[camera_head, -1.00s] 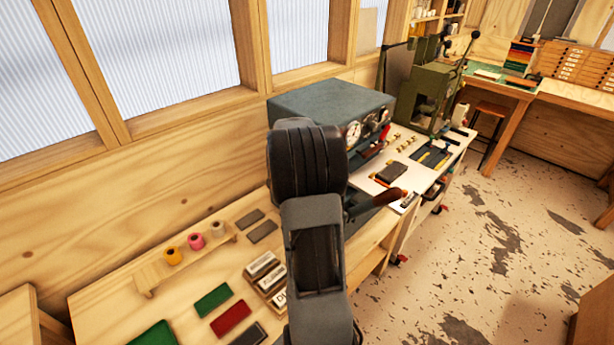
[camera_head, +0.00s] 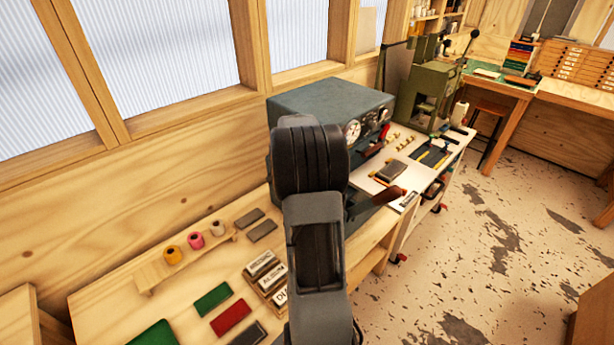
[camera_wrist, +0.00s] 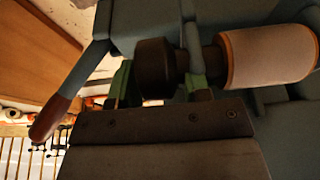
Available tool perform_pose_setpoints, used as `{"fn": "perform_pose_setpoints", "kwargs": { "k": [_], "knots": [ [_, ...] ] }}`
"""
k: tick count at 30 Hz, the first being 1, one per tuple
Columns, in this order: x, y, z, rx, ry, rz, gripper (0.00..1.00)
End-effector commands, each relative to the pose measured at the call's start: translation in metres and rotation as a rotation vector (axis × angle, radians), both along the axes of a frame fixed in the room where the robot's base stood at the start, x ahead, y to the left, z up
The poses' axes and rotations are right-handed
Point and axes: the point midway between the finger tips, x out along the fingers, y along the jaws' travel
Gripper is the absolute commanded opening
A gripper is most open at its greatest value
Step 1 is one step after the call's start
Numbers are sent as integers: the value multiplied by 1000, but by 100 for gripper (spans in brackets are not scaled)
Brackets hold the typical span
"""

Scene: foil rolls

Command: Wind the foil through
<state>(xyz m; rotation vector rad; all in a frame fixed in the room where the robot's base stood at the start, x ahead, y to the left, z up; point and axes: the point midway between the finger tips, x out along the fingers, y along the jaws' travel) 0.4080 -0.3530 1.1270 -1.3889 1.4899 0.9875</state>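The blue-grey machine (camera_head: 330,100) with dials stands on the bench behind my arm, which hides much of its front. In the wrist view, a pale roll with an orange edge (camera_wrist: 270,56) lies level on a shaft at the machine, with a dark round knob (camera_wrist: 155,68) to its left. The green fingertips of my gripper (camera_wrist: 160,85) are apart, one on each side of the knob. I cannot tell whether they press on it. My gripper is hidden in the head view. A lever with a red-brown grip (camera_wrist: 48,118) hangs at the left.
A wooden rack (camera_head: 150,277) on the bench holds yellow, pink and white spools. Green and red blocks (camera_head: 231,317) and a tray of lettered blocks (camera_head: 266,275) lie near my arm. A green press (camera_head: 425,90) stands beyond the machine. The floor at right is clear.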

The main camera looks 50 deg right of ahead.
Motion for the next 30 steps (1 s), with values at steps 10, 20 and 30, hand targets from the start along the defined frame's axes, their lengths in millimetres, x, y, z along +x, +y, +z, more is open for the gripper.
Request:
{"fn": "perform_pose_setpoints", "kwargs": {
  "k": [10, 20, 30],
  "knots": [
    [0, 1, 1, 0, 1, 0, 51],
    [2, 17, 48, -2, -4, 0, 51],
    [3, 37, 107, -1, -2, 1, 51]
  ]
}}
